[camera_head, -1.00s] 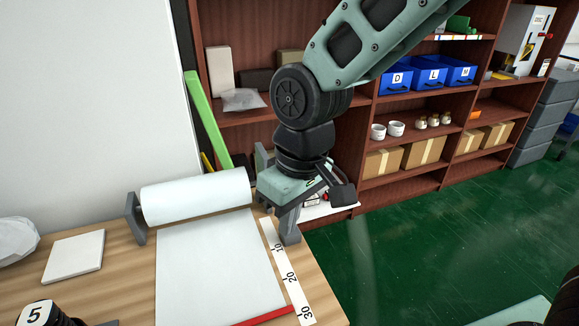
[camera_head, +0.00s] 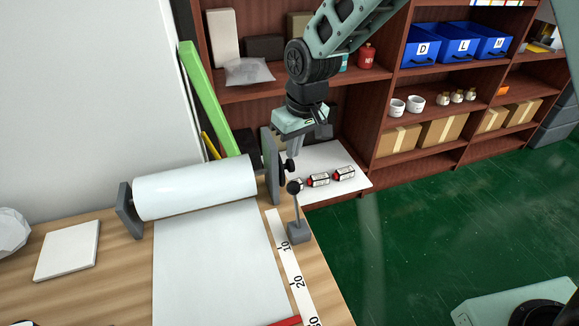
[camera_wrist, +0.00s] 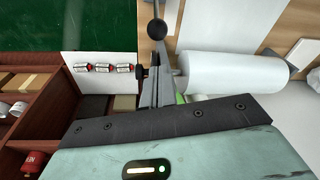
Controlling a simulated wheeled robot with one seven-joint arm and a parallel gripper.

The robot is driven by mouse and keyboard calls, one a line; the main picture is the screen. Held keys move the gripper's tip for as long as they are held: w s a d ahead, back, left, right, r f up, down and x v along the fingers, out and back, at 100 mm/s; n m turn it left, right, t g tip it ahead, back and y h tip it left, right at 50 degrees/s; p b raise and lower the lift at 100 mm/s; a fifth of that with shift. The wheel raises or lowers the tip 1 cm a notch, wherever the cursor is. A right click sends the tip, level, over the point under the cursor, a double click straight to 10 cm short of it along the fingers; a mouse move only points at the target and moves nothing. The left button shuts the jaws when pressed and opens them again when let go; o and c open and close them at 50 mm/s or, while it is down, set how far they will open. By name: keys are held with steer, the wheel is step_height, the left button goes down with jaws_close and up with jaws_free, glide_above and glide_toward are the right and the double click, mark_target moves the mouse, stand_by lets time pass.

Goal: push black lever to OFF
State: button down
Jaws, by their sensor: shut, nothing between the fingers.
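The black lever has a round black knob (camera_head: 294,187) on a thin stem that stands nearly upright from a small grey base (camera_head: 299,233). The base sits at the table's right edge, beside the paper roll. No ON or OFF marking is readable. My gripper (camera_head: 292,153) is shut and empty. In the head view it appears above and behind the knob, near the roll's right end bracket. In the wrist view the knob (camera_wrist: 157,30) shows beyond the tips of my gripper (camera_wrist: 154,75). I see no clear contact.
The white paper roll (camera_head: 195,187) lies between grey end brackets. A ruler strip (camera_head: 288,265) runs along the table's right side. Behind, a white board (camera_head: 325,160) holds several small red, black and white items. Shelves stand behind; green floor (camera_head: 440,235) is open at right.

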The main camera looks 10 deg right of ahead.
steer(key=p, duration=0.1)
glide_above(296, 206)
steer(key=w+a, duration=0.2)
steer(key=w, duration=0.3)
step_height(296, 206, down, 10)
steer(key=shift+d+r, duration=0.15)
steer(key=shift+d, duration=0.1)
steer(key=shift+s, duration=0.1)
